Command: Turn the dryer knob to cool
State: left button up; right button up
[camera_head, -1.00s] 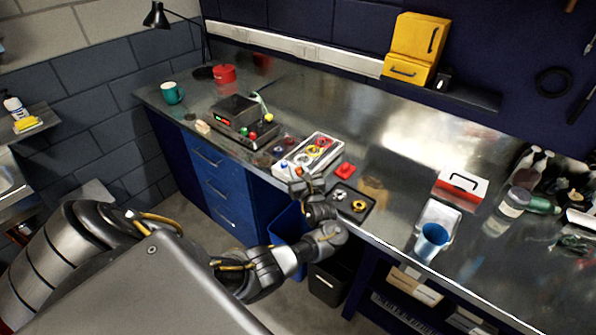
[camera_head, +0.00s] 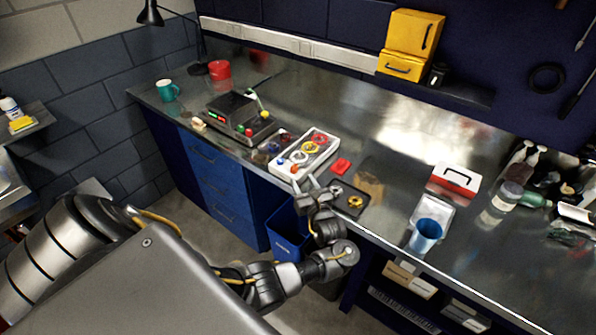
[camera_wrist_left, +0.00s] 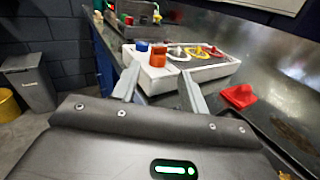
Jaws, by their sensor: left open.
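A dark bench unit (camera_head: 232,107) with a lit display and small red, green and yellow controls stands toward the left of the bench. A white box (camera_head: 318,163) with coloured rings, a blue cap and an orange cap lies nearer me. I cannot tell for sure which part is the dryer knob. My left gripper (camera_head: 312,186) is open and empty at the bench's front edge, close to the white box. In the left wrist view its two fingers (camera_wrist_left: 160,90) point at the box's near end, with the orange cap (camera_wrist_left: 158,56) and blue cap (camera_wrist_left: 142,46) just beyond, apart from them. My right gripper is out of view.
A red block (camera_head: 341,166) and a dark tray (camera_head: 349,209) with a yellow ring lie right of the box. A blue cup (camera_head: 426,236) and a red-and-white case (camera_head: 455,180) stand farther right. A blue bin (camera_head: 287,238) is below the edge.

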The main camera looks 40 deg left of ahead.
pick_arm(q)
jog(key=v, duration=0.3)
jog(key=shift+p, duration=0.4)
